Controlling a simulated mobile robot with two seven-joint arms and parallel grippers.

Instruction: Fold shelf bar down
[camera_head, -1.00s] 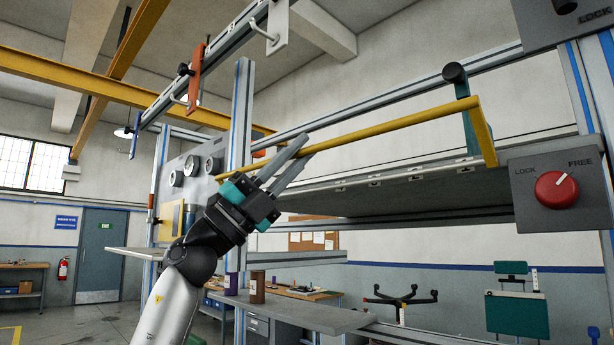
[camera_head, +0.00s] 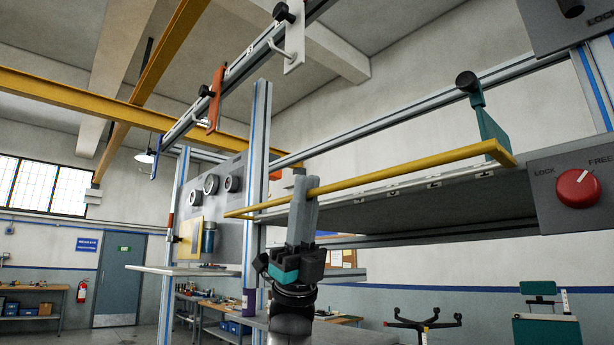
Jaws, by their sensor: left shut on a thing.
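The yellow shelf bar (camera_head: 410,167) runs along the front of the grey shelf (camera_head: 455,203), close above its front edge. Its right end (camera_head: 505,155) bends back towards the shelf beside a teal bracket (camera_head: 492,125). Its left end reaches past the blue-edged upright. My left gripper (camera_head: 304,190) points upward and is shut on the bar left of its middle. The fingers cover a short piece of the bar. My right gripper is not in view.
A panel with a red LOCK/FREE knob (camera_head: 577,189) stands at the right end of the shelf. A blue-edged upright (camera_head: 256,150) rises just left of my gripper. An overhead rail (camera_head: 235,75) with an orange bracket (camera_head: 216,98) hangs above. A white side shelf (camera_head: 185,270) juts out at left.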

